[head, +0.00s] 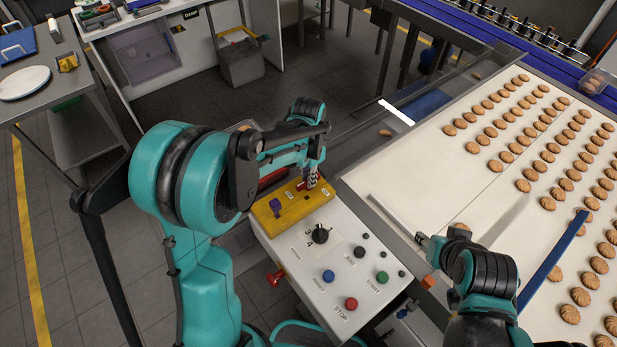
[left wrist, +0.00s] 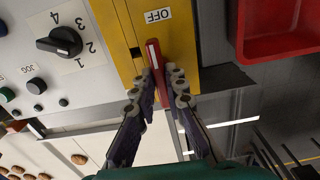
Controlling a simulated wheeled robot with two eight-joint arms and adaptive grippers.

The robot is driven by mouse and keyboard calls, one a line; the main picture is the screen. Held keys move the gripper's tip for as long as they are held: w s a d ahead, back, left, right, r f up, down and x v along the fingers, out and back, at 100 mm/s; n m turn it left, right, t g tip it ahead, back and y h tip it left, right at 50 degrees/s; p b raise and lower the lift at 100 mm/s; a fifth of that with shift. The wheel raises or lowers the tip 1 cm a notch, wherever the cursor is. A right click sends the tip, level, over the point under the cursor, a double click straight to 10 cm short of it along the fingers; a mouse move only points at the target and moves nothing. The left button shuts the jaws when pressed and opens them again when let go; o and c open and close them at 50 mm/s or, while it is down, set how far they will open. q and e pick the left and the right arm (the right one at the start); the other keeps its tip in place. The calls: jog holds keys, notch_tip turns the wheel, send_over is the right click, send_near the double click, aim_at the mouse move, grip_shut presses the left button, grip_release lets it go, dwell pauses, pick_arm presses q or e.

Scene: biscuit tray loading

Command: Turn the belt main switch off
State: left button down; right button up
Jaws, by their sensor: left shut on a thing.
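The belt main switch is a red lever with a pale stripe (left wrist: 154,54) on a yellow plate (head: 292,209) at the far end of the control box. In the left wrist view the lever's end lies close beside the white OFF label (left wrist: 158,16). My left gripper (head: 311,178) is shut on the lever; in the left wrist view its two fingers (left wrist: 162,92) stand on either side of it. The fingers partly hide the lever in the head view. My right gripper (head: 428,243) is over the belt's near edge, its jaws unclear.
The control box (head: 307,254) carries a black rotary knob (head: 320,234), a blue button (head: 328,276), a green button (head: 382,277) and a red STOP button (head: 351,303). Biscuits lie in rows on the white belt (head: 455,185) to the right. A red bin (left wrist: 275,30) is near the switch.

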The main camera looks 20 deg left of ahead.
dwell(0.3)
pick_arm(q)
jog(key=c, duration=1.6)
grip_release()
jog(key=shift+o, duration=0.2)
jog(key=shift+r, duration=0.1)
notch_tip(320, 180, up, 12)
